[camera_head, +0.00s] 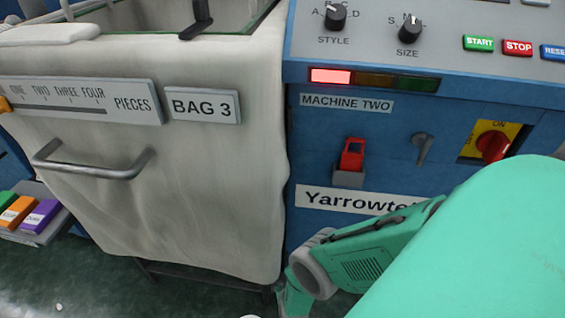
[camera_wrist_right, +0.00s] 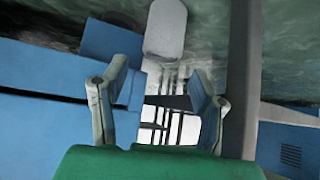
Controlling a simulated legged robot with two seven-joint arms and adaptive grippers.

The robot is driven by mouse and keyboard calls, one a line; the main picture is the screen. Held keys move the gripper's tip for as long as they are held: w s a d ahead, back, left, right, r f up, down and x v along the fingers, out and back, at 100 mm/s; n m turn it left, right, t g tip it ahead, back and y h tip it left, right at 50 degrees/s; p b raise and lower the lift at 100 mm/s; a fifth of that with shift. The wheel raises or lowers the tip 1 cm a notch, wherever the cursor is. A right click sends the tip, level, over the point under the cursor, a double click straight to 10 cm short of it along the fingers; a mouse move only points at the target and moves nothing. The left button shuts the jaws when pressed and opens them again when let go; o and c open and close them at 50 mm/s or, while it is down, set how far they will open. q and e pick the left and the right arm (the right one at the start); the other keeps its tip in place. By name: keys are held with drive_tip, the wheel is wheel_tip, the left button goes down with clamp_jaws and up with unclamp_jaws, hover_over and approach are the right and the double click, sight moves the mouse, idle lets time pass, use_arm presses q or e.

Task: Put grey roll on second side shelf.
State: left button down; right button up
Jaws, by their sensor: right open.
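No grey roll can be made out for sure in either view, and I cannot identify the second side shelf. My right arm reaches in from the right in the head view, low in front of the blue machine. Its hand end shows at the bottom, with the fingertips hidden or cut off. In the right wrist view my right gripper (camera_wrist_right: 157,92) is open, with nothing between its fingers. Beyond it is a pale grey rounded object (camera_wrist_right: 165,30) that I cannot identify. My left gripper is in neither view.
A cloth bag (camera_head: 190,190) marked BAG 3, with a metal handle (camera_head: 95,170), fills the left. Machine two (camera_head: 330,125) stands at right with knobs, buttons, a red switch (camera_head: 352,155) and a red dial (camera_head: 493,145). Coloured blocks (camera_head: 38,215) lie at far left. Green floor shows below.

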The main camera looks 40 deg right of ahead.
sight(282, 277)
drive_tip(key=b+x, duration=0.1)
drive_tip(key=x, duration=0.1)
drive_tip(key=b+x, duration=0.2)
drive_tip(key=shift+a+f, duration=0.1)
drive_tip(key=shift+a, duration=0.15)
drive_tip(key=shift+w+d+f+b, duration=0.25)
drive_tip(key=shift+w+d+b, duration=0.05)
drive_tip(key=shift+w+b, duration=0.1)
drive_tip(key=shift+d, duration=0.1)
drive_tip(key=shift+c, duration=0.8)
drive_tip(key=c, duration=0.5)
drive_tip(key=shift+c, duration=0.6)
drive_tip(key=shift+r, duration=0.1)
